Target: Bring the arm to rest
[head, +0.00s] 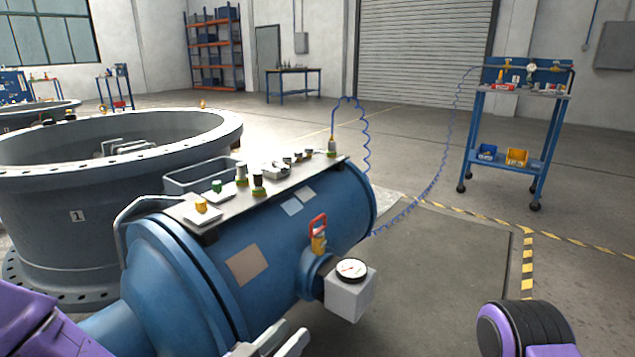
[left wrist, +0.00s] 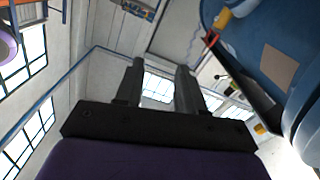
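My left arm (head: 40,325) comes in purple from the lower left of the head view. My left gripper (head: 275,345) shows at the bottom edge, in front of the blue tank (head: 270,255), its fingers partly cut off. In the left wrist view, the two dark fingers of the left gripper (left wrist: 162,75) stand apart with nothing between them. The tank shows at upper right there. A purple and black part of my right arm (head: 525,330) shows at lower right in the head view; its gripper is out of frame.
The tank bears a gauge (head: 351,270), a red-handled valve (head: 318,235) and a top plate with several fittings. A large grey flanged ring (head: 75,190) stands at left. A blue cart (head: 515,125) stands at back right. The floor right of the tank is clear.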

